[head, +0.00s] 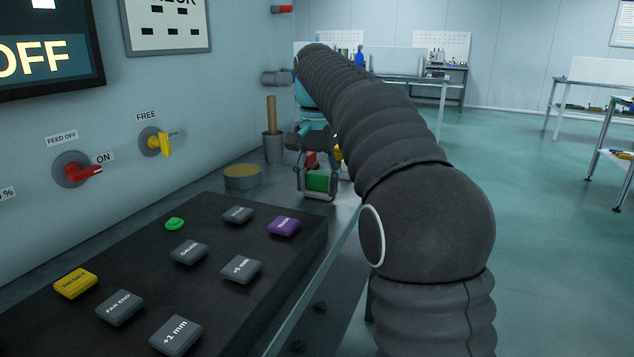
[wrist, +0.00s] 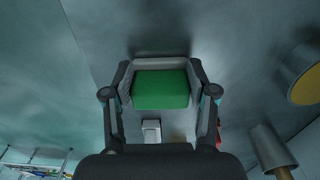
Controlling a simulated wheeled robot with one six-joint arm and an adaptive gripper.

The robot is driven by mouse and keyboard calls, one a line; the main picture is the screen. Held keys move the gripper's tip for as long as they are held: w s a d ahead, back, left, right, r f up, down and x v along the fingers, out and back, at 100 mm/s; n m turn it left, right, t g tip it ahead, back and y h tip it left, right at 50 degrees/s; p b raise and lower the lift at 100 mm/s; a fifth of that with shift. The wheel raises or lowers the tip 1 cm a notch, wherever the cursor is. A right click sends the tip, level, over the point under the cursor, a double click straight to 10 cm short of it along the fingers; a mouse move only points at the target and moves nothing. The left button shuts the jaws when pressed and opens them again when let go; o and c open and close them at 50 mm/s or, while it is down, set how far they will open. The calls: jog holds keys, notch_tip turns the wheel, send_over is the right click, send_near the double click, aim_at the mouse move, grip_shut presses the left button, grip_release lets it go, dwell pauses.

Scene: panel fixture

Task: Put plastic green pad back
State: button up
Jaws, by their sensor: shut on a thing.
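The green pad (head: 318,181) is a small block with a bright green face. My gripper (head: 318,186) is shut on it, beyond the far end of the black key panel (head: 160,270). In the wrist view the green pad (wrist: 161,89) sits between the two fingers of my gripper (wrist: 161,82). The key panel holds yellow, grey and purple keys. A small round green spot (head: 175,224) shows on the panel among the keys, without a cap on it. I cannot tell whether the pad touches the surface below.
A round yellow-topped tin (head: 242,177) and a grey cup (head: 273,148) with a wooden handle stand by the wall. A red-handled switch (head: 84,172) and a yellow-handled switch (head: 160,142) stick out from the wall. The shelf edge runs along the panel's right side.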

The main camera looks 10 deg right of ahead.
aim_at(317, 175)
jog(key=o, duration=1)
jog(key=shift+f, duration=0.1)
notch_tip(317, 175, up, 12)
jog(key=p, duration=0.4)
